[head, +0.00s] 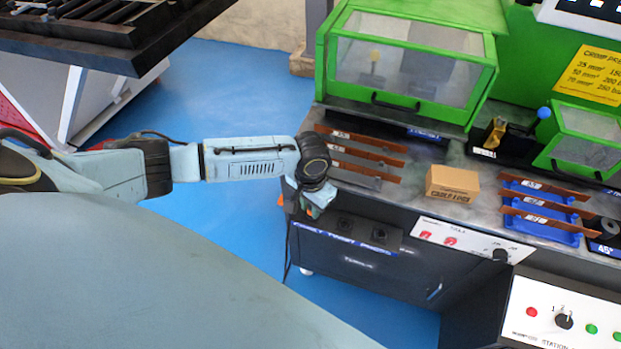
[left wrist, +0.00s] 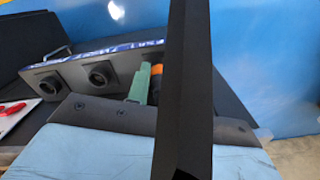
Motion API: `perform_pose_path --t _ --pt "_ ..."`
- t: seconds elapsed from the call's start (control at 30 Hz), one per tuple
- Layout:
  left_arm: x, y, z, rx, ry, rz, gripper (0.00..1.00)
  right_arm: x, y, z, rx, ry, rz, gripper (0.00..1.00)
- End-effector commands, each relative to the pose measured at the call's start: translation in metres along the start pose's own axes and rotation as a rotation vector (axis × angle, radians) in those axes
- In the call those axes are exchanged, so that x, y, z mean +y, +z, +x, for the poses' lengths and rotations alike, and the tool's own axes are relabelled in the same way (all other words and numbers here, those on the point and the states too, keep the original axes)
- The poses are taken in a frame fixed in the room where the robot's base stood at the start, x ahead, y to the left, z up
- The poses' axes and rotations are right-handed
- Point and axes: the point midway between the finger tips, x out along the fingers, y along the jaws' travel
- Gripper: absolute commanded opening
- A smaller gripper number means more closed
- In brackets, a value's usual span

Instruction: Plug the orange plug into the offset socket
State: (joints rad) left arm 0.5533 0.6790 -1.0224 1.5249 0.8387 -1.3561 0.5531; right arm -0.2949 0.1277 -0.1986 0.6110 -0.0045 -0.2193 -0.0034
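My left gripper (head: 316,204) is at the left front corner of the workbench, in front of the dark socket panel (head: 360,234). In the left wrist view a green finger (left wrist: 139,84) lies against the orange plug (left wrist: 157,69), which appears held. A wide black strip, perhaps the cable, hides the plug's right side and the other finger. Two dark sockets show in the head view, a left one (head: 345,223) and a right one (head: 379,234). Whether the plug touches a socket is hidden, and I cannot tell which is the offset one. My right gripper is not in view.
A black cable (head: 288,252) hangs below my left gripper. On the bench are copper bars (head: 365,154), a cardboard box (head: 452,184), blue holders (head: 543,227) and a green machine (head: 410,55). Switch panels line the front. Blue floor (head: 235,95) is open left of the bench.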

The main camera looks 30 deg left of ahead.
Motion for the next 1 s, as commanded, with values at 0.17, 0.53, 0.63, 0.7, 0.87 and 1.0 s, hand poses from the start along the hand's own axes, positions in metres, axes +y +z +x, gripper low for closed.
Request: perform_pose_path --t 0.17,0.53,0.63,0.7,0.87,1.0 --pt "0.000 0.001 0.000 -0.002 -0.001 0.000 0.46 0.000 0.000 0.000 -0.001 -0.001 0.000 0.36" --pt "0.000 0.000 0.000 -0.001 -0.001 0.000 0.47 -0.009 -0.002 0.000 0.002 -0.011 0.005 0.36" --pt "0.000 0.000 0.000 -0.001 -0.001 0.000 0.47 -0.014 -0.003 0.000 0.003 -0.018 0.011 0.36" --pt "0.000 0.000 -0.004 0.001 0.000 0.000 0.47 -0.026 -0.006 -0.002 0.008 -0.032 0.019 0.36" --pt "-0.001 -0.001 -0.049 0.004 0.000 0.000 0.47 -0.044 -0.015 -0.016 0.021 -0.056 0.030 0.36" --pt "-0.001 -0.001 -0.083 0.003 -0.001 0.001 0.47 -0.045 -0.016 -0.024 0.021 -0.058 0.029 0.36"
